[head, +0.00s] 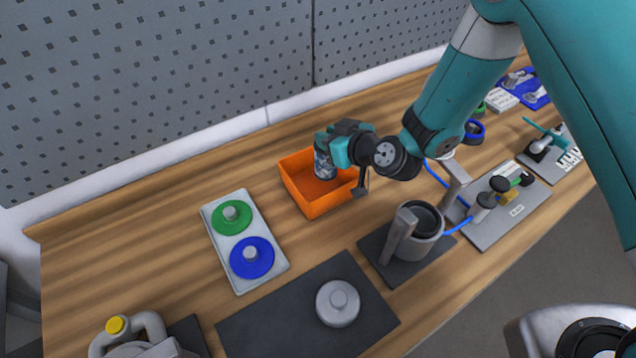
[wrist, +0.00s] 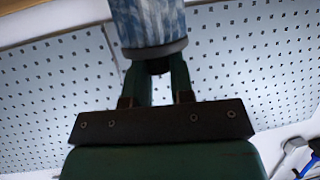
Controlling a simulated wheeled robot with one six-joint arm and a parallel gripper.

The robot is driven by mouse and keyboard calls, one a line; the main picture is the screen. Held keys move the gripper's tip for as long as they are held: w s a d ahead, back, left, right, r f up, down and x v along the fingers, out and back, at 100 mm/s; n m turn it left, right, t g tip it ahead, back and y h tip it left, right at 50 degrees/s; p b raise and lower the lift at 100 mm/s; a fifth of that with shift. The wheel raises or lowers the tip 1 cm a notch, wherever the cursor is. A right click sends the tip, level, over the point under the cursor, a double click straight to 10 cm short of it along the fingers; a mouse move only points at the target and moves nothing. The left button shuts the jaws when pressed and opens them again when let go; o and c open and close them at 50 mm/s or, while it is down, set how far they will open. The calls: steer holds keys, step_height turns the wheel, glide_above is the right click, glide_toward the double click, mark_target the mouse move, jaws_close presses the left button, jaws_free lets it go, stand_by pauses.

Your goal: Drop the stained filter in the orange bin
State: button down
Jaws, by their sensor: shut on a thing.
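The stained filter (head: 323,162) is a grey-blue, blotchy cylinder with a dark rim. My gripper (head: 335,148) is shut on it and holds it upright over the orange bin (head: 318,209). In the head view its lower end overlaps the bin's inside; I cannot tell whether it touches the floor. In the wrist view the filter (wrist: 150,22) shows at the top, with its grey end ring at the fingertips (wrist: 158,68). The gripper and wrist hide part of the bin's right side.
A tray (head: 283,267) with a green and a blue disc lies left of the bin. A grey open cup housing (head: 424,222) stands to the right. A grey lid (head: 338,302) lies on a dark mat in front. A pegboard wall (head: 160,80) is behind.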

step_height(320, 180, down, 2)
steer(key=shift+f+b, duration=0.15)
steer(key=shift+b, duration=0.2)
steer(key=c, duration=0.9)
jaws_free()
steer(key=shift+s, duration=0.1)
steer(key=shift+s+d+b, duration=0.2)
steer(key=shift+d+b, duration=0.1)
steer(key=shift+b, duration=0.1)
steer(key=b+v, duration=0.4)
steer(key=v, duration=0.3)
steer(key=shift+b, duration=0.3)
